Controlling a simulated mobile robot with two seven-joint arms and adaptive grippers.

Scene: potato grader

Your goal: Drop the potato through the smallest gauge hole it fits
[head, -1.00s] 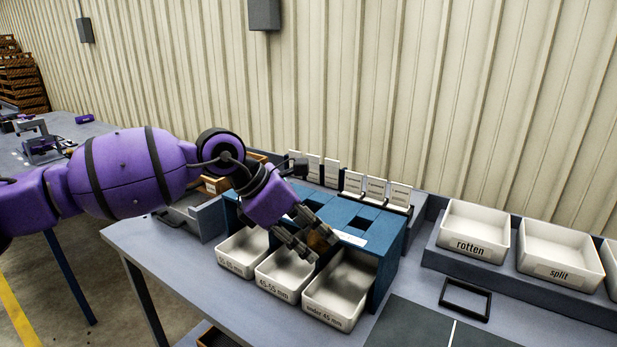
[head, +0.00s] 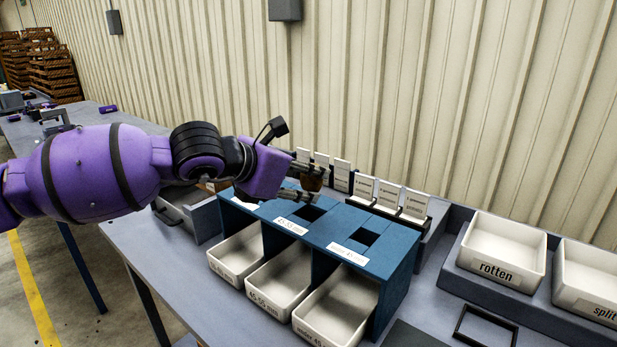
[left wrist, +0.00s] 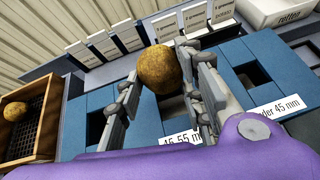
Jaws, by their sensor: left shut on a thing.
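My left gripper (head: 305,180) is shut on a brown potato (head: 311,180), held above the blue gauge box near its back edge. In the left wrist view the potato (left wrist: 160,69) sits between the two fingertips. The blue gauge box (head: 385,250) has square holes in its top. The 45-55 mm hole (head: 312,212) lies just below and in front of the gripper. The under 45 mm hole (head: 364,237) is to its right. The third hole is hidden by my arm in the head view. My right gripper is not in view.
White trays stand under the gauge, including the 45-55 mm tray (head: 278,283) and under 45 tray (head: 335,312). White cards (head: 388,194) stand behind it. A rotten tray (head: 493,252) is at right. A wooden crate (left wrist: 40,115) holds another potato (left wrist: 15,111).

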